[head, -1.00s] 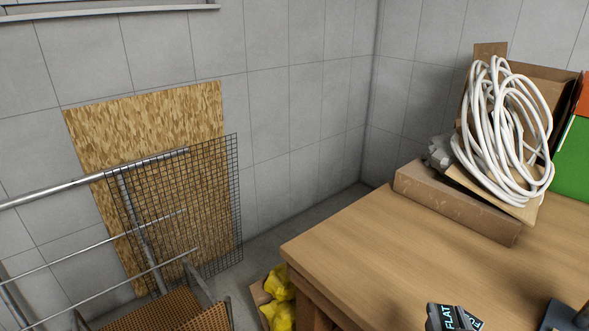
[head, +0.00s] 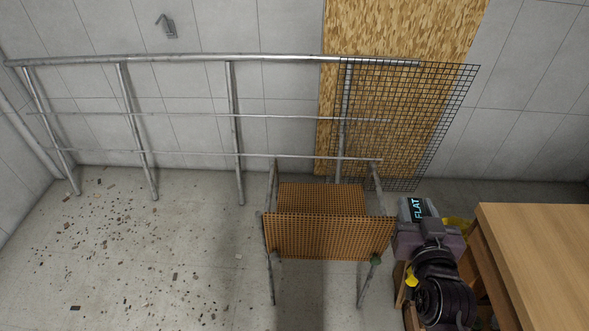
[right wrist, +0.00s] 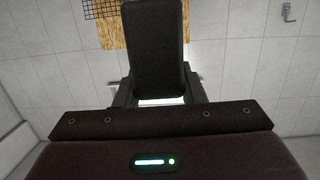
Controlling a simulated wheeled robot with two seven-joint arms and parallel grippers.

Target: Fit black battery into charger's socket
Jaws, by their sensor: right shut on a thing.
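My right gripper (head: 424,221) is shut on a block with a black label reading "FLAT", which I take for the black battery (head: 417,208). In the head view its side looks greyish. In the right wrist view the battery (right wrist: 153,48) is a plain dark block standing out from between the fingers of my right gripper (right wrist: 158,92). It is held in the air left of the table, away from any surface I can make out. The charger and its socket are not in view. My left gripper is not in view.
A wooden table (head: 540,235) stands at the right with its visible top bare. An orange perforated seat or rack (head: 325,235) stands left of my arm. A metal railing (head: 180,60), wire mesh (head: 440,110) and chipboard (head: 400,30) are behind. Debris litters the floor at left.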

